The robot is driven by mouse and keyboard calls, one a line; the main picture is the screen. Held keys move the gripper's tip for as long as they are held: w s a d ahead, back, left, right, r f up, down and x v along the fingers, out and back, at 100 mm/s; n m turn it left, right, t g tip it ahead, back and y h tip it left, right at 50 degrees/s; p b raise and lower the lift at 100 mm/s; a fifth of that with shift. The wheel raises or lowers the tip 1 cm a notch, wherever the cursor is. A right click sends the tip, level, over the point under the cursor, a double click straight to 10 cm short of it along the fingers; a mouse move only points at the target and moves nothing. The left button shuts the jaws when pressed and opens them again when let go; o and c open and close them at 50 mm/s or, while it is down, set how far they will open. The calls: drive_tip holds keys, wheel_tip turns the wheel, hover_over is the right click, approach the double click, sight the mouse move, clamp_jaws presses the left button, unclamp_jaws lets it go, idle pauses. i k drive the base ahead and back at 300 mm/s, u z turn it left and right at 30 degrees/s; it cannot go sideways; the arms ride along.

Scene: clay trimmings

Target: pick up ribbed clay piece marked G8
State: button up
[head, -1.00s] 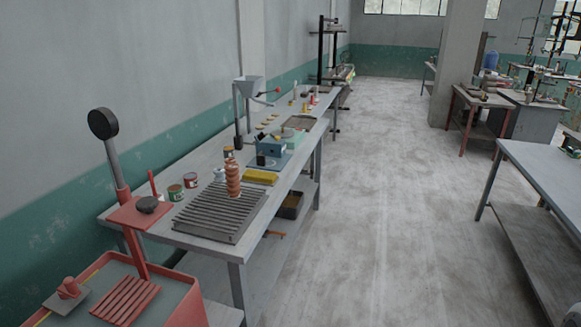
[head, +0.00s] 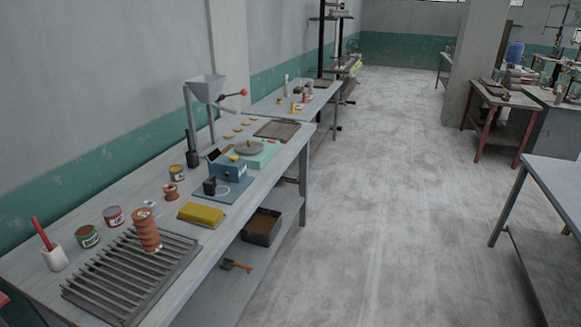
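A tall ribbed orange-brown clay piece (head: 146,231) stands upright on a grey slatted rack (head: 118,290) at the near end of the long workbench (head: 235,213). No G8 mark can be read on it at this distance. A smaller clay-coloured piece (head: 171,192) stands on the bench behind it, too small to show any mark. My gripper is not in view.
Tins (head: 88,236), a yellow block (head: 202,215), a blue device (head: 228,168) and a hopper stand (head: 206,88) crowd the bench. A bin (head: 262,227) sits on the lower shelf. The floor (head: 375,200) to the right is open, with another table (head: 553,185) beyond.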

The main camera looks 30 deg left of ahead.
sight(143, 218)
drive_tip(key=u, duration=0.05)
drive_tip(key=i, duration=1.55)
drive_tip(key=u, duration=1.25)
drive_tip(key=k, duration=0.1)
drive_tip(key=u, duration=2.5)
drive_tip(key=i, duration=1.45)
